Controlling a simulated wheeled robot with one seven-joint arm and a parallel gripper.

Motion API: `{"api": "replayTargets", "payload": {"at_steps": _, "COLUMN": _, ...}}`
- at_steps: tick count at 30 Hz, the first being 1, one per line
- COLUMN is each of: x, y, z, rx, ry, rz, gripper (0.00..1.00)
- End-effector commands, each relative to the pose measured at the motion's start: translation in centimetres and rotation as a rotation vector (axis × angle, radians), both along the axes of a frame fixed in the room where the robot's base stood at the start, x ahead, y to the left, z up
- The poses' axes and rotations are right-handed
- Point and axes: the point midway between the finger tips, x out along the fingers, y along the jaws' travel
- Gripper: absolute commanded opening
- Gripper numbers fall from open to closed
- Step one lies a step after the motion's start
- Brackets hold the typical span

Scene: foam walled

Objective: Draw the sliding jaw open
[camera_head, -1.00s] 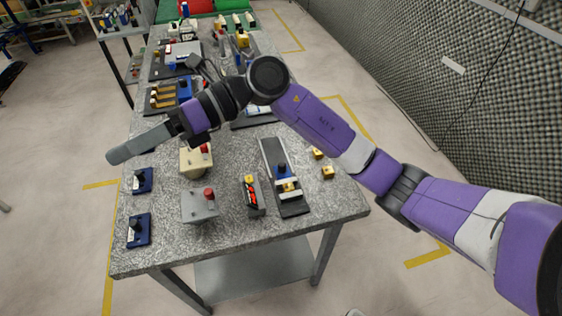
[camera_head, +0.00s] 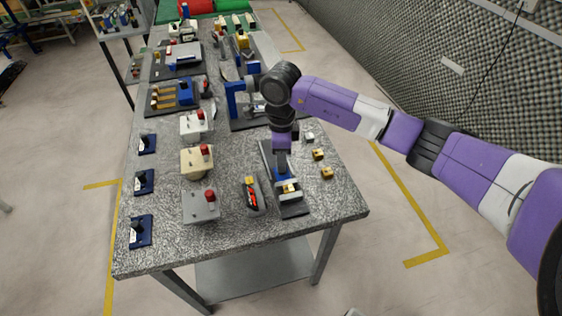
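A small vise-like fixture with a long dark base plate (camera_head: 291,211) lies near the front right of the table. On it are a pale block with a yellowish part (camera_head: 289,190) and a blue part (camera_head: 281,174) just behind it. I cannot tell surely which of these is the sliding jaw. My gripper (camera_head: 281,172) points down over the fixture, at or just above the blue part. My gripper and wrist hide the middle of the plate. The fingers are too small and covered to show whether they are open or touching anything.
A grey box with a red button (camera_head: 200,206), a beige one (camera_head: 196,162) and a white one (camera_head: 193,126) stand to the left. A dark tool with red marks (camera_head: 251,195) lies close by on the left. Small yellow blocks (camera_head: 326,173) lie to the right.

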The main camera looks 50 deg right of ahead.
Motion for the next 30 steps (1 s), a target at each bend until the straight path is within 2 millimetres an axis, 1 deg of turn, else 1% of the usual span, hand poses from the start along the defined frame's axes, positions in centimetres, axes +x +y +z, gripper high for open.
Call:
{"api": "replayTargets", "payload": {"at_steps": 3, "x": 0.0, "y": 0.0, "z": -1.3, "rx": 0.002, "ry": 0.001, "rz": -0.001, "gripper": 0.32}}
{"api": "replayTargets", "payload": {"at_steps": 6, "x": 0.0, "y": 0.1, "z": -2.0, "rx": 0.003, "ry": 0.000, "rz": -0.001, "gripper": 0.32}}
{"api": "replayTargets", "payload": {"at_steps": 15, "x": 0.0, "y": 0.0, "z": -2.4, "rx": 0.001, "ry": -0.002, "rz": 0.001, "gripper": 0.32}}
{"api": "replayTargets", "payload": {"at_steps": 16, "x": 0.0, "y": 0.0, "z": -2.4, "rx": 0.001, "ry": -0.002, "rz": 0.001, "gripper": 0.30}}
{"api": "replayTargets", "payload": {"at_steps": 18, "x": 0.0, "y": 0.0, "z": -2.4, "rx": 0.001, "ry": -0.002, "rz": 0.001, "gripper": 0.16}}
{"api": "replayTargets", "payload": {"at_steps": 20, "x": 0.0, "y": 0.0, "z": -2.4, "rx": 0.001, "ry": -0.002, "rz": 0.001, "gripper": 0.04}}
{"api": "replayTargets", "payload": {"at_steps": 21, "x": 0.0, "y": 0.0, "z": -2.4, "rx": 0.001, "ry": -0.002, "rz": 0.001, "gripper": 0.00}}
{"api": "replayTargets", "payload": {"at_steps": 30, "x": 0.0, "y": 0.0, "z": -2.3, "rx": 0.001, "ry": -0.002, "rz": 0.001, "gripper": 0.00}}
